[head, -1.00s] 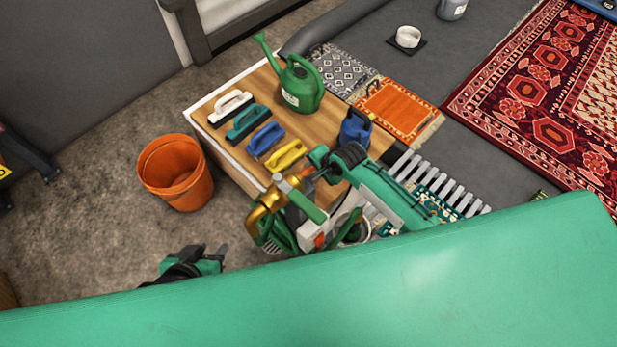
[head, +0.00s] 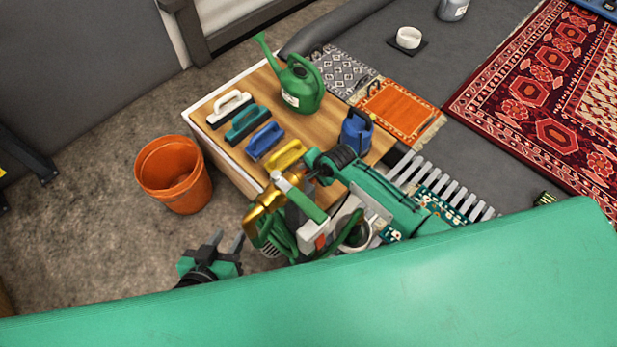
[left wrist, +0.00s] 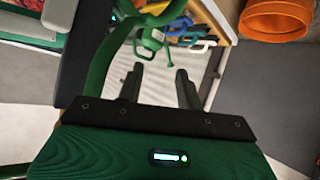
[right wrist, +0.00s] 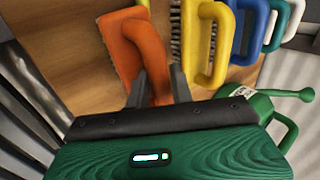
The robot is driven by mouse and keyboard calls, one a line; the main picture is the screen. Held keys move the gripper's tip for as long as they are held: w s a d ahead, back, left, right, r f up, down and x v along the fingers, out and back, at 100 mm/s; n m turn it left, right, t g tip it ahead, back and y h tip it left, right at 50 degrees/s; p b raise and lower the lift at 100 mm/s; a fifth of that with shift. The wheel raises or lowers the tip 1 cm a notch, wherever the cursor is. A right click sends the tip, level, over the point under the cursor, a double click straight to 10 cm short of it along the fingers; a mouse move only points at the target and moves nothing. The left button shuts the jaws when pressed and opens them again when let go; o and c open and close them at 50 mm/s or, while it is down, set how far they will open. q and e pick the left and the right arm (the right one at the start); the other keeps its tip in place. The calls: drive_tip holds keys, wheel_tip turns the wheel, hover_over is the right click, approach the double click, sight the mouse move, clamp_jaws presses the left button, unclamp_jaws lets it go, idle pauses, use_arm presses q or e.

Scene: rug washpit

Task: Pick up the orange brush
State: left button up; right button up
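The orange brush (right wrist: 142,45) lies at the wooden table top beside the yellow brush in the right wrist view. Its handle runs between the two fingers of my right gripper (right wrist: 158,75), which appear shut on it. In the head view my right gripper (head: 318,170) is at the table's near edge, and the brush is mostly hidden by the arm and a gold and green machine. My left gripper (head: 227,238) is open and empty over the floor, left of the machine. It also shows open in the left wrist view (left wrist: 158,74).
The table (head: 335,122) holds yellow (head: 286,154), blue (head: 263,142), teal (head: 246,124) and white (head: 229,107) brushes, a green watering can (head: 300,88) and a blue container (head: 356,133). The gold and green machine (head: 265,207) stands close between my grippers. An orange bucket (head: 175,175) stands left.

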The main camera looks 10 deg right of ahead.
drive_tip(key=shift+c, duration=0.4)
clamp_jaws()
drive_tip(key=shift+r, duration=0.1)
